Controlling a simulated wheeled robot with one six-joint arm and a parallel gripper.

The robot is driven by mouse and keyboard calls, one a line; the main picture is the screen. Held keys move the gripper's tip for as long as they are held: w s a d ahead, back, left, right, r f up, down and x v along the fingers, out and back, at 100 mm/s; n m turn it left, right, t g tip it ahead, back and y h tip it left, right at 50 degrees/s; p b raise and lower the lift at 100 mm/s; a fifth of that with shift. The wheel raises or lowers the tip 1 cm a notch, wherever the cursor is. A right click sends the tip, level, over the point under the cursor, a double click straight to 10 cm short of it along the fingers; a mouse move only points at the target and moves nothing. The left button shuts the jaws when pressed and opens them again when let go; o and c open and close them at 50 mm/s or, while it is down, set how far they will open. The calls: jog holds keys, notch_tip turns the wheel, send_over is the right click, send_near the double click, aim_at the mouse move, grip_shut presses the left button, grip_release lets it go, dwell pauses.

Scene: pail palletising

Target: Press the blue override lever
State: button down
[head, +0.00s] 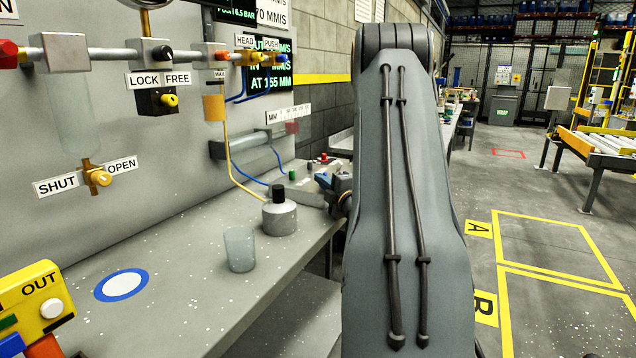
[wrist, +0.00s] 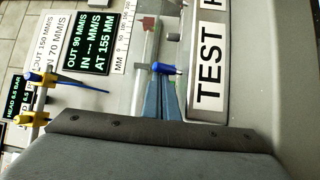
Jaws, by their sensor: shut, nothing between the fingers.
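The blue override lever (wrist: 165,69) shows in the wrist view as a short blue piece with a pale end, just beyond my fingertips. My gripper (wrist: 161,82) is shut and empty, its blue-grey fingers side by side and pointing at the lever. The fingertips overlap the lever in the picture; I cannot tell whether they touch it. In the head view the lever (head: 323,180) is a small blue patch on the valve block at the bench's far end, beside my gripper (head: 336,184). My arm hides much of that area.
A TEST label (wrist: 208,75) lies close right of the fingers. A clear cylinder (head: 250,150) runs along the wall behind. A grey pot (head: 280,218) and a clear cup (head: 239,250) stand on the bench. The display (wrist: 92,45) reads OUT 90 MM/S, AT 155 MM.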

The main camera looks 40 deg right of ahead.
jog(key=shift+b+v, duration=0.4)
jog(key=shift+v, duration=3.5)
